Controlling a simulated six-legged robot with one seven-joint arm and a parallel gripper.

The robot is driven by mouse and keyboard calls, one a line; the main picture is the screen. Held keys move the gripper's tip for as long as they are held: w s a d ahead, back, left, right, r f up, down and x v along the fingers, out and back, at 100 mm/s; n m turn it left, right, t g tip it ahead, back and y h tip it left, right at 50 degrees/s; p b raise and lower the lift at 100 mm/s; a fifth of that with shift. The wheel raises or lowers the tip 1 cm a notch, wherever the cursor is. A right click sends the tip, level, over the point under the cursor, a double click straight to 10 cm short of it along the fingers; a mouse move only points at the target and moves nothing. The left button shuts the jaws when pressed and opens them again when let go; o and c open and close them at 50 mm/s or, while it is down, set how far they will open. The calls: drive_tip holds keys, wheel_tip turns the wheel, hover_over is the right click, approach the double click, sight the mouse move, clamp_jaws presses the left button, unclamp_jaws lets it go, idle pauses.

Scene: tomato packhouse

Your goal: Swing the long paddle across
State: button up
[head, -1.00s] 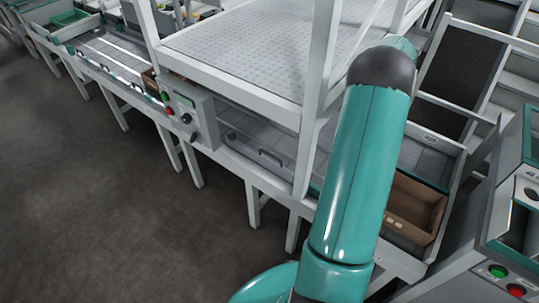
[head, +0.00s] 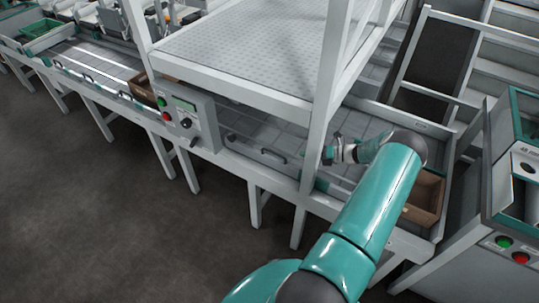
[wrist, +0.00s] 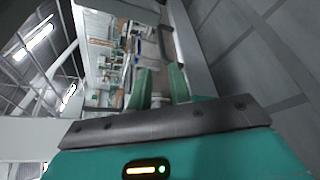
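A narrow teal bar (head: 322,185) lies low along the conveyor beside the white post. It may be the long paddle, but the post hides part of it and I cannot tell its full length. My gripper (head: 328,155) is just right of the post, above the conveyor bed and apart from the bar. In the wrist view my gripper's two teal fingers (wrist: 160,85) stand apart with nothing between them. No paddle can be made out in the wrist view.
A white frame post (head: 323,110) and the perforated upper deck (head: 250,45) stand close to my gripper. A brown carton (head: 428,192) sits at the conveyor's right end. A control box (head: 188,120) is on the front rail. The floor at left is clear.

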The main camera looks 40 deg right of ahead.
sight(276, 154)
drive_tip(key=x, duration=1.2)
drive_tip(key=shift+w+a+f, duration=0.1)
drive_tip(key=shift+w+f, duration=0.05)
drive_tip(key=shift+w, duration=0.25)
clamp_jaws()
